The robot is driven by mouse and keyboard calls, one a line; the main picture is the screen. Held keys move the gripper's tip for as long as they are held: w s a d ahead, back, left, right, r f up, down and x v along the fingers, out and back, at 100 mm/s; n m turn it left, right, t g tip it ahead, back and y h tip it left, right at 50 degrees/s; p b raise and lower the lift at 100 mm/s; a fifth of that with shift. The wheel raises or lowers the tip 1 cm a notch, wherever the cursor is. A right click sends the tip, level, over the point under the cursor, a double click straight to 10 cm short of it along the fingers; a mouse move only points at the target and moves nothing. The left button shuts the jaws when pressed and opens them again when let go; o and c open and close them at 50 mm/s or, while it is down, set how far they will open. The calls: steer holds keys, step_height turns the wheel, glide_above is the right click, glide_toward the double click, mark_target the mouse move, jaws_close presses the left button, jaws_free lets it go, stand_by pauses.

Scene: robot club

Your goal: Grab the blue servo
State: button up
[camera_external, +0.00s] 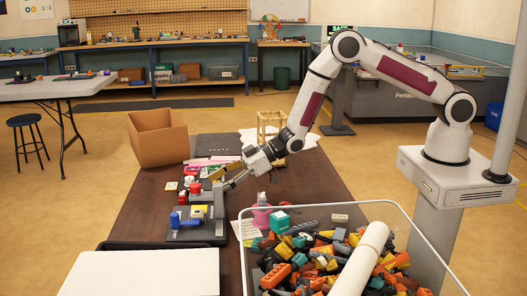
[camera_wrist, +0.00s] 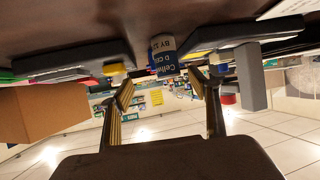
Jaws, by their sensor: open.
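A small blue part (camera_external: 175,220), possibly the blue servo, stands on a dark holder near the table's left edge in the external view. My gripper (camera_external: 222,180) is above the table, to the right of and beyond this part, with its fingers apart and empty. In the wrist view, my open gripper (camera_wrist: 160,86) frames a blue piece with a printed label (camera_wrist: 163,52), which lies ahead beyond the fingertips. I cannot tell whether this is the same blue part. Neither finger visibly touches it.
A clear bin (camera_external: 318,207) full of orange, yellow and black parts stands at the front right. A cardboard box (camera_external: 158,138) is at the table's far left. A red knob (camera_external: 195,188) and a yellow block (camera_external: 199,211) stand near the blue part. The table's middle right is fairly clear.

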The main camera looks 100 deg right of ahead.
steer(key=shift+w, duration=0.15)
steer(key=shift+a+x, duration=0.1)
steer(key=shift+x, duration=1.15)
steer(key=shift+a+x, duration=0.15)
steer(key=shift+x, duration=1.05)
steer(key=c, duration=1.2)
